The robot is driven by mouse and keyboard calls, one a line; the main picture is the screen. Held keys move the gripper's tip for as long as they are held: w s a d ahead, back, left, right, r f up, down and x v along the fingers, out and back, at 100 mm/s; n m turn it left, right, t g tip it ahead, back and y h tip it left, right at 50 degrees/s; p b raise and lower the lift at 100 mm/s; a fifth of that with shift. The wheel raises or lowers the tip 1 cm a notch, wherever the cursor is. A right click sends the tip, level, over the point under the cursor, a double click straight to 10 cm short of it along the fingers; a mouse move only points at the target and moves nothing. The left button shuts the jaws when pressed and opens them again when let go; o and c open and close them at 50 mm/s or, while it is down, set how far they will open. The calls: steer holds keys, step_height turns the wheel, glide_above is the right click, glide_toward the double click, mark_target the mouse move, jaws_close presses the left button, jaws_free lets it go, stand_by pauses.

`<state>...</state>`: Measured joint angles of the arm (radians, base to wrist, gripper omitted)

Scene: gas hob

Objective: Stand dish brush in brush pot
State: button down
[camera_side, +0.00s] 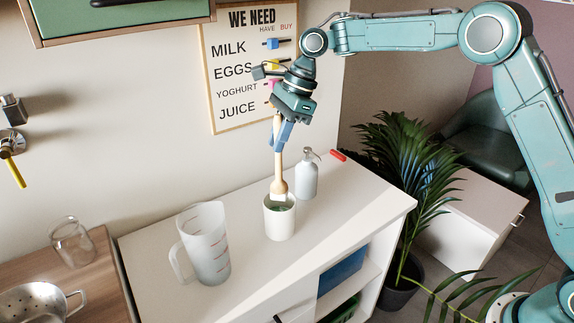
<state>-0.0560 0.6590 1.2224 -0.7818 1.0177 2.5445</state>
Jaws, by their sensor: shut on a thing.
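The dish brush (278,178) has a pale wooden handle and stands roughly upright, head down. Its white-edged head is at the mouth of the brush pot, and its lower end is hidden inside the rim. The brush pot (279,225) is a white cylinder standing on the white counter, with something green showing inside its mouth. My gripper (281,133) is above the pot, pointing down, with its blue fingers shut on the upper part of the brush handle. I cannot tell whether the brush head touches the pot's bottom.
A clear measuring jug (205,244) stands left of the pot. A grey pump bottle (307,175) stands close behind it to the right, with a red object (338,155) beyond. A potted plant (400,190) is right of the white counter (345,215). The counter's right part is clear.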

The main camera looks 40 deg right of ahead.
steer(key=shift+f, duration=3.55)
steer(key=c, duration=1.3)
jaws_free()
steer(key=v, duration=1.3)
steer(key=shift+d+r, duration=0.15)
steer(key=shift+r, duration=0.15)
